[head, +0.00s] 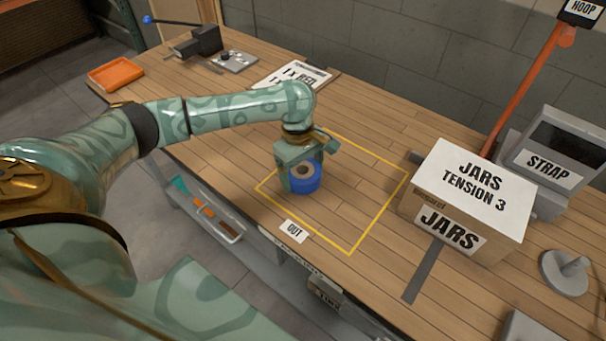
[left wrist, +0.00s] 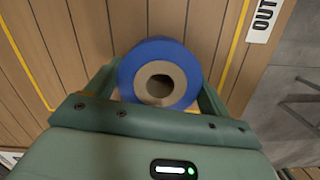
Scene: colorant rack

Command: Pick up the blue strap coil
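The blue strap coil (head: 305,183) is a thick blue ring with a tan core and a dark hole. It lies flat, hole up, inside the yellow square outline on the bench. My left gripper (head: 300,165) is over it, pointing down. In the left wrist view the coil (left wrist: 160,78) sits between the two fingers of the left gripper (left wrist: 162,82), one on each side and close to its rim. I cannot tell whether both fingers press on it. My right gripper is not in view.
A JARS carton (head: 467,200) stands right of the outline. Behind it are a grey STRAP bin (head: 548,165) and an orange post (head: 525,88). An OUT label (head: 294,231) marks the front edge. An orange tray (head: 115,73) is far left. The outline's right part is clear.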

